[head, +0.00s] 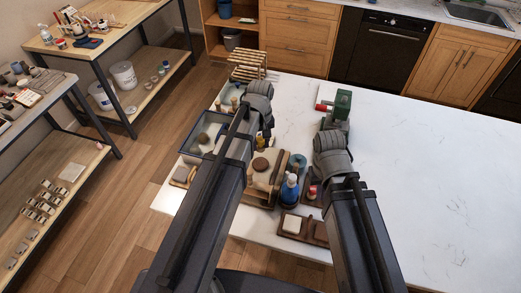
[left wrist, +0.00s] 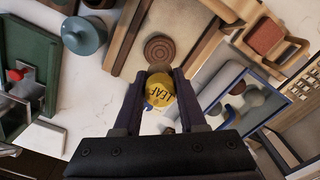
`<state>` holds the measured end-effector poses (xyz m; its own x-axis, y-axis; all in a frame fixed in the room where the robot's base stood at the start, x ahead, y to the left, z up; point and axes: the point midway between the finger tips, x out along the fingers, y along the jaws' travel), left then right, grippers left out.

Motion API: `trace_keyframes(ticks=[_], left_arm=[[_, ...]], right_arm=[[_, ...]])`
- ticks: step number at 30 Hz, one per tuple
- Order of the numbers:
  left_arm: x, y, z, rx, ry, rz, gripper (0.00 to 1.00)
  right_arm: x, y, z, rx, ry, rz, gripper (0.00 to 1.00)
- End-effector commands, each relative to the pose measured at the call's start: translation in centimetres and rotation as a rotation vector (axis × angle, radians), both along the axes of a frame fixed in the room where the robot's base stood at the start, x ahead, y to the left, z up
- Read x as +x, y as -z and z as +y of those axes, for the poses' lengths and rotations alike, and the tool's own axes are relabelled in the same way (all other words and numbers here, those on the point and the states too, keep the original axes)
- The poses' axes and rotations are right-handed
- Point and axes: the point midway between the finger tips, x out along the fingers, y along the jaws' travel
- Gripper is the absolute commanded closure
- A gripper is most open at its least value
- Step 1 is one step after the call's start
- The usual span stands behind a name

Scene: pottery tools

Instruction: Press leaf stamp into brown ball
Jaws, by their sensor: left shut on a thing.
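The yellow leaf stamp (left wrist: 162,91), with dark lettering on its round end, is between the fingers of my left gripper (left wrist: 158,98). The gripper is shut on it. In the head view the stamp (head: 262,143) shows small beside my left wrist. The brown ball (left wrist: 159,48) looks round with ring marks, on a wood-edged board (left wrist: 119,55). It also shows in the head view (head: 260,163), nearer me than the stamp. The stamp appears apart from the ball. My right gripper's fingers are hidden behind its wrist, near the green machine (head: 342,103).
A teal pot (head: 298,160) and a blue bottle (head: 290,188) stand right of the board. A blue tray (head: 205,148) lies to the left, and a wooden rack (head: 247,66) stands behind. The white counter (head: 420,170) is clear at the right.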

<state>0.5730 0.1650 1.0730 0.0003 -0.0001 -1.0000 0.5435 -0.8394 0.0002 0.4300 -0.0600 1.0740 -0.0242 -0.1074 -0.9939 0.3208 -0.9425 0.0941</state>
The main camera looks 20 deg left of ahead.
Motion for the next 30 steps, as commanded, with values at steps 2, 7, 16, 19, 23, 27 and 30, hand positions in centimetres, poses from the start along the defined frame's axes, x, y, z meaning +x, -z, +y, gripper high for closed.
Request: trace_keyframes(ticks=[2, 7, 16, 19, 23, 27, 30], left_arm=[[0.0, 1.1, 0.0, 0.000, 0.000, 0.000, 1.00], [0.0, 1.3, 0.0, 0.000, 0.000, 0.000, 1.00], [0.0, 2.2, 0.0, 0.000, 0.000, 0.000, 1.00], [0.0, 3.1, 0.0, 0.000, 0.000, 0.000, 1.00], [0.0, 4.6, 0.0, 0.000, 0.000, 0.000, 1.00], [0.0, 6.2, 0.0, 0.000, 0.000, 0.000, 1.00], [0.0, 6.9, 0.0, 0.000, 0.000, 0.000, 1.00]], right_arm=[[0.0, 1.1, 0.0, -0.001, -0.002, 0.000, 1.00], [0.0, 1.3, 0.0, -0.001, -0.003, 0.000, 1.00], [0.0, 2.2, 0.0, -0.001, -0.004, 0.000, 1.00], [0.0, 3.1, 0.0, -0.001, -0.006, 0.000, 1.00], [0.0, 4.6, 0.0, -0.001, -0.008, 0.001, 1.00], [0.0, 6.2, 0.0, -0.002, -0.007, 0.000, 1.00], [0.0, 6.9, 0.0, -0.002, -0.007, 0.000, 1.00]])
